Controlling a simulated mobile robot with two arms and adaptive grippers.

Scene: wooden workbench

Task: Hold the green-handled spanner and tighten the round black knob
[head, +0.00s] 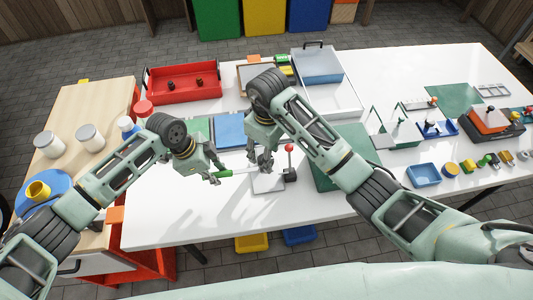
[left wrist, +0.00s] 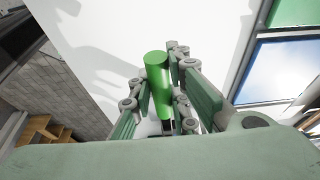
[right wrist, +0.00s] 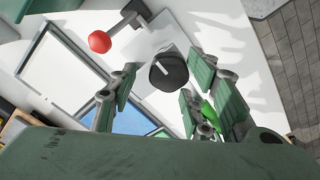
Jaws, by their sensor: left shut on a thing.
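My left gripper (head: 208,176) is shut on the green handle of the spanner (head: 222,174). In the left wrist view the green handle (left wrist: 158,82) stands between the two fingers (left wrist: 158,105). The rest of the spanner is mostly hidden there. My right gripper (head: 264,164) is over the middle of the white bench, just right of the spanner. In the right wrist view the round black knob (right wrist: 168,70) with a white mark lies ahead of my open right fingers (right wrist: 155,85), between their lines. I cannot tell whether they touch it.
A red-balled lever (head: 289,149) stands close to the right of my right gripper, beside a grey plate (head: 268,185). A blue panel (head: 230,130) and red tray (head: 183,82) lie behind. A green mat (head: 340,165) is to the right. The front left bench is clear.

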